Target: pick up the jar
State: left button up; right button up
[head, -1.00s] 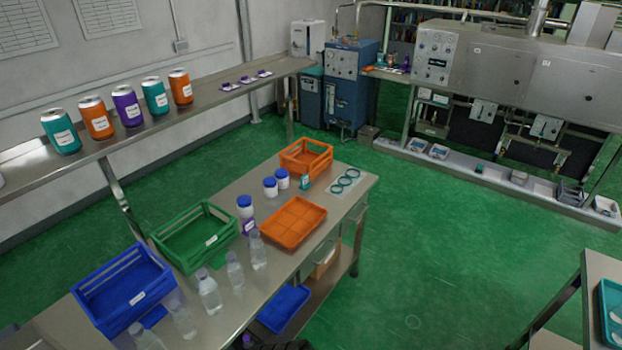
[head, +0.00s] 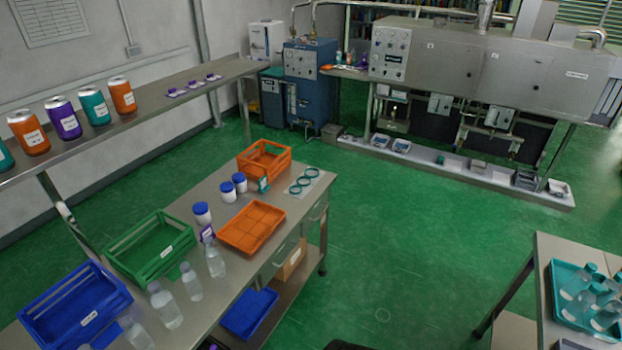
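Three white jars with blue lids stand upright on the metal workbench (head: 205,262). The nearest jar (head: 202,214) is beside the green crate, behind a small purple-labelled item (head: 207,233). The other two, a middle jar (head: 227,193) and a far jar (head: 239,184), stand close together near the orange crate. The frames do not show which jar is meant. Neither of my grippers is in view. A dark shape at the bottom edge is too cut off to identify.
A green crate (head: 112,250), a blue crate (head: 28,308), an orange crate (head: 275,151) and an orange tray (head: 252,250) occupy the bench with several clear bottles (head: 165,306). Teal rings (head: 300,185) lie at its far end. Another table (head: 542,255) is at right. Green floor between is clear.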

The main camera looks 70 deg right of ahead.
aim_at(239, 180)
jog(key=z, duration=2.9)
jog(key=i, duration=3.3)
jog(key=u, duration=3.4)
jog(key=i, duration=0.45)
